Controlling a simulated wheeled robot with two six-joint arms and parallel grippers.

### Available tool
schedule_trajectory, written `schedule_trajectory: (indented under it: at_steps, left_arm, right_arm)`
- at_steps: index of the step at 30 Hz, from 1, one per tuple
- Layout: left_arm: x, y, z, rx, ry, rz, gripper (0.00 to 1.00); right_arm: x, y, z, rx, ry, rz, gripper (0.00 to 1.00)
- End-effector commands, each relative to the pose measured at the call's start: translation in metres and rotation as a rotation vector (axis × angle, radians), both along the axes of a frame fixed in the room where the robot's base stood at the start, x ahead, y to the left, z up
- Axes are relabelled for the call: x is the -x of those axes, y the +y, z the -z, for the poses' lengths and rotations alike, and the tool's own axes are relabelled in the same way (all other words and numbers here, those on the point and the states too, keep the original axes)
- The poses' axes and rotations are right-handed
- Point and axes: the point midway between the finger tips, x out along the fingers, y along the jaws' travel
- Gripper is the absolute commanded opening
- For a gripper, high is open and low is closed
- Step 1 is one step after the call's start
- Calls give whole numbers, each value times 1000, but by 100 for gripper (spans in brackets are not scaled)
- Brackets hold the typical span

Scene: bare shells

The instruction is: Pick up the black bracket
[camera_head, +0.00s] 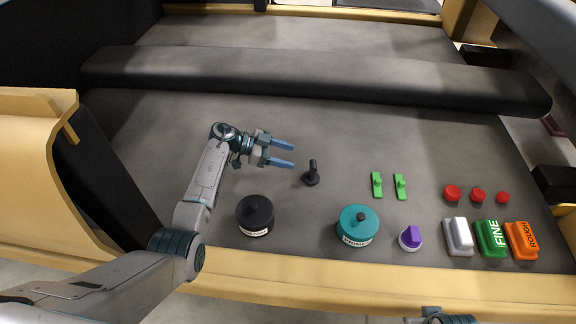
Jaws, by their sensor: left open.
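The black bracket (311,174), a small dark piece with a round base and an upright stem, stands on the grey work surface near the middle. My left gripper (288,154) reaches in from the left, with its two blue fingers apart and nothing between them. Its fingertips point right, just left of the bracket and slightly farther back, apart from it in the picture. Their height above the surface is hard to tell. My right gripper's fingers do not show; only a small part of my right arm appears at the bottom edge.
A black lidded pot (254,217) and a teal pot (357,227) stand in front. Right of them are a purple-topped knob (410,238), green clips (377,185), red caps (453,193) and grey, green and orange blocks (458,237). A long dark padded bar (300,76) crosses behind.

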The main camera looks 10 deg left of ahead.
Motion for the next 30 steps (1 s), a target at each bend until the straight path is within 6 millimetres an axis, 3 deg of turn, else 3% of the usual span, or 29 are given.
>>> schedule_trajectory:
  at_steps: [4, 12, 30]
  left_arm:
    - [11, -16, 12, -20, 16, 41, 60]
    - [8, -52, 27, -19, 17, 38, 60]
    - [7, -108, 50, -21, 15, 36, 60]
  right_arm:
    - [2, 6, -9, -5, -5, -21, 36]
    - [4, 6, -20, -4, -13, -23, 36]
    - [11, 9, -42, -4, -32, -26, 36]
